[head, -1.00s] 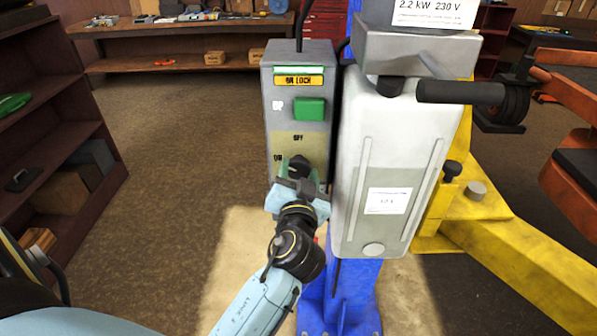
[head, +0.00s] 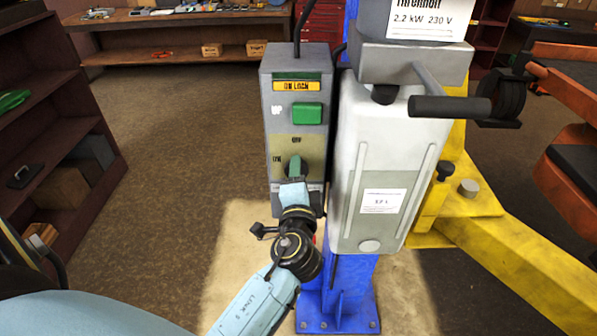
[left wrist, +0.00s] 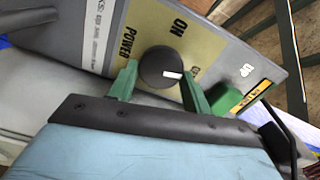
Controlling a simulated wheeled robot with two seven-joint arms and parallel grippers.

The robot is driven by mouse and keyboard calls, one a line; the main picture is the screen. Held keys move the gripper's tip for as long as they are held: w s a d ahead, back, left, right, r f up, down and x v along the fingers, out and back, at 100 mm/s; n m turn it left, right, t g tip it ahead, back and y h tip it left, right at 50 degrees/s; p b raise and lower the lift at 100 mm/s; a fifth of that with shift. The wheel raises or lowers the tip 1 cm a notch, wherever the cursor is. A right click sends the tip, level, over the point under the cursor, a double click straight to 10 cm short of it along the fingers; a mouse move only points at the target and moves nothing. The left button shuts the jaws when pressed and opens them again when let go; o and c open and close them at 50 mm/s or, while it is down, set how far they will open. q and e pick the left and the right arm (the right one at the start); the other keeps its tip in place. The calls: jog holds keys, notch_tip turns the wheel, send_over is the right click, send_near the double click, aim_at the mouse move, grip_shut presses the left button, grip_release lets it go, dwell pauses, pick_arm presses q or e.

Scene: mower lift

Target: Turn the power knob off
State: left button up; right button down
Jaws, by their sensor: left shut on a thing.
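The power knob (left wrist: 158,68) is round and black with a white mark. In the left wrist view the mark points right, toward lettering partly hidden by a finger; "ON" is above the knob. My left gripper (left wrist: 160,85) has its green fingers on both sides of the knob and is shut on it. In the head view my left gripper (head: 294,168) is at the lower part of the grey control box (head: 267,120) and hides the knob. "OFF" is printed above it, "ON" to its left. My right gripper is not in view.
A green UP button (head: 307,113) and a yellow "ON LOCK" label (head: 297,86) sit higher on the box; the strip above the label is dark green. A white tank (head: 385,150) stands close right. A yellow lift arm (head: 530,260) extends right. Shelves (head: 60,150) stand left.

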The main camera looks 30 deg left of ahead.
pick_arm(q)
jog(key=shift+m+p, duration=0.4)
jog(key=shift+m, duration=0.7)
jog(key=o, duration=1)
jog(key=shift+c, duration=0.2)
jog(key=b+v, duration=0.4)
jog(key=v, duration=0.9)
jog(key=shift+s, duration=0.2)
jog(key=shift+d+f, duration=0.1)
